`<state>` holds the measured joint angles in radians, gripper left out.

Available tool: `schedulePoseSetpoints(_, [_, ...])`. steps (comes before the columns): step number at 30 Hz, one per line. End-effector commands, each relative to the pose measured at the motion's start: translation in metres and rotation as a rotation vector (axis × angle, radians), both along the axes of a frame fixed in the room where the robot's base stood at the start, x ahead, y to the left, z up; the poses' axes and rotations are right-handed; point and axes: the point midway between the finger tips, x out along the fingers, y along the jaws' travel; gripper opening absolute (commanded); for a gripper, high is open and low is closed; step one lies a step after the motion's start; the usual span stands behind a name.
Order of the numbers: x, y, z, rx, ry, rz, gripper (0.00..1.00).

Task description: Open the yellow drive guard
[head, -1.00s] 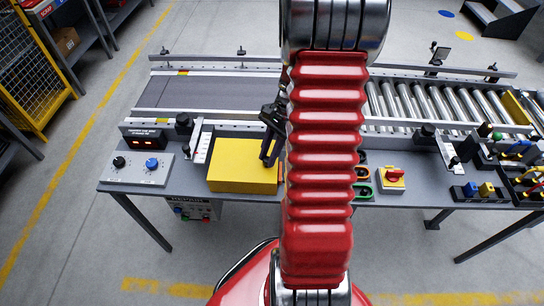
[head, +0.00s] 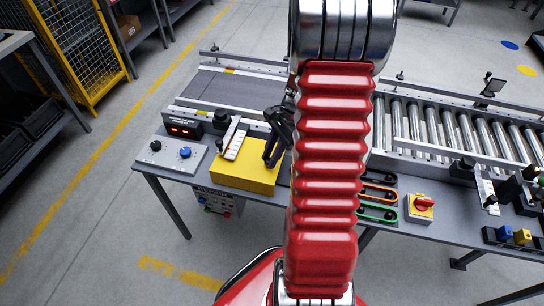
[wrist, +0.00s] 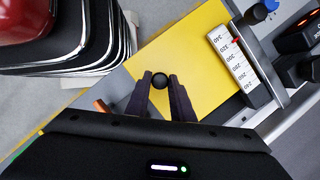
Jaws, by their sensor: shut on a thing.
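The yellow drive guard (head: 238,178) is a box-like cover at the front edge of the bench, beside the belt conveyor. It looks flat and level, with no gap that I can make out. In the wrist view its broad yellow face (wrist: 200,60) fills the middle. A small round black knob (wrist: 160,80) stands on that face, between my fingertips. My gripper (head: 269,160) is at the guard's right part and is shut on the knob. The knob itself is hidden by the fingers in the head view.
A white scale (head: 234,143) lies close by the guard's left back corner. A control panel (head: 172,153) with knobs stands left of it. Coloured handles (head: 378,196) and a red rotary switch (head: 420,207) are to the right. A roller conveyor (head: 450,130) runs behind.

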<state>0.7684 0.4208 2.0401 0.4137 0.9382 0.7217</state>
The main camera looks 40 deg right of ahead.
Motion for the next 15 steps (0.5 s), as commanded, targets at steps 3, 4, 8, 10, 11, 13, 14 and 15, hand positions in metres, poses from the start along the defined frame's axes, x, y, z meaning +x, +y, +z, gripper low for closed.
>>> schedulePoseSetpoints(3, [-0.0003,-0.0007,0.0000,0.000,-0.001,-0.003,0.00])
schedulePoseSetpoints(4, [-0.0005,-0.0008,0.0000,0.000,-0.001,-0.003,0.00])
schedulePoseSetpoints(8, [-0.0008,-0.0009,-0.0001,0.000,0.000,-0.003,0.28])
schedulePoseSetpoints(10, [-0.0009,-0.0009,-0.0001,0.000,0.000,-0.003,0.33])
schedulePoseSetpoints(11, [-0.0010,-0.0009,-0.0001,0.000,0.000,-0.003,0.35])
schedulePoseSetpoints(13, [-0.0011,-0.0009,-0.0001,0.000,0.000,-0.003,0.39])
schedulePoseSetpoints(14, [-0.0012,-0.0010,-0.0002,0.000,0.000,-0.003,0.39])
schedulePoseSetpoints(15, [-0.0012,-0.0010,-0.0002,0.001,0.000,-0.003,0.39])
